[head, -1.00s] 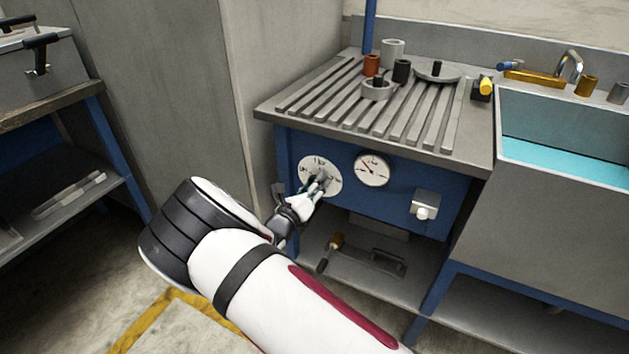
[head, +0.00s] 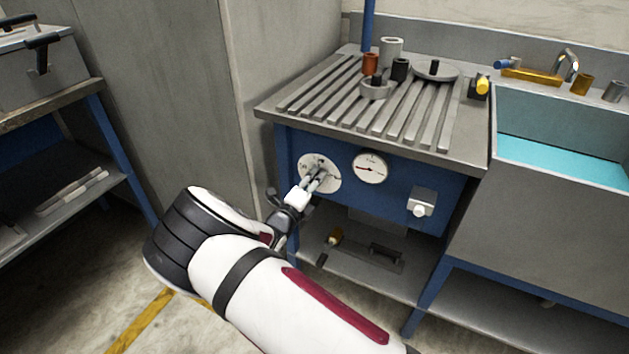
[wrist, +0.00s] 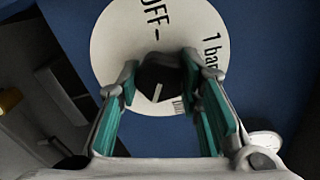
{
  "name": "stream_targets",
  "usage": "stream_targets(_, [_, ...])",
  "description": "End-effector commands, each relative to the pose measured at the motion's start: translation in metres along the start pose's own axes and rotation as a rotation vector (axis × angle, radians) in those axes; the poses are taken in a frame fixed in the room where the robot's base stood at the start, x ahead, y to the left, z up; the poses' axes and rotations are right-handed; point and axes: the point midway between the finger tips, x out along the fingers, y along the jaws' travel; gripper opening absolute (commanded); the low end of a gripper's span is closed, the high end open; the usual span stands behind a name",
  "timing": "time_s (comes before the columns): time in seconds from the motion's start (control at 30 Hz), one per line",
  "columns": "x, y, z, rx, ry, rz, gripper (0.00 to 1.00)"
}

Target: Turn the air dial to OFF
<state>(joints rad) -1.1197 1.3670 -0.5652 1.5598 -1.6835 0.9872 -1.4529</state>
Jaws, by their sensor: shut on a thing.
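The air dial is a white round plate (head: 307,174) on the blue front panel, left of the gauge. In the wrist view its plate (wrist: 107,45) shows the printed words "OFF" and "1 bar". The black knob (wrist: 158,72) at its middle has a short white line, slightly slanted. The "OFF" mark lies above the knob in that view. In the head view my gripper (head: 319,174) covers the knob.
A pressure gauge (head: 370,168) sits right of the dial, its needle pointing left. A grey box with a white button (head: 419,209) is farther right. The slatted worktop (head: 440,133) overhangs the panel, and a shelf with tools (head: 385,253) lies below. A grey wall stands left.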

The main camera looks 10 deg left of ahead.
Motion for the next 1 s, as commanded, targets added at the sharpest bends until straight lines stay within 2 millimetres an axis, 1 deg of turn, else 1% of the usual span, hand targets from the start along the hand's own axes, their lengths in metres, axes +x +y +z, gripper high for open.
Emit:
stream_targets(0.53, [-0.0007, 0.001, 0.0006, -0.025, -0.002, 0.002, 0.05])
stream_targets(0.57, [-0.0007, 0.001, 0.0006, -0.025, -0.002, 0.002, 0.4])
stream_targets(0.6, [-0.0006, 0.001, 0.0005, -0.025, -0.002, 0.002, 0.49])
stream_targets(0.63, [-0.0006, 0.0009, 0.0005, -0.025, -0.002, 0.002, 0.54])
stream_targets(0.9, [-0.0003, 0.0004, 0.0003, -0.023, -0.001, 0.001, 0.54])
stream_targets(1.0, [-0.0034, 0.0004, 0.0005, -0.023, -0.001, 0.001, 0.54])
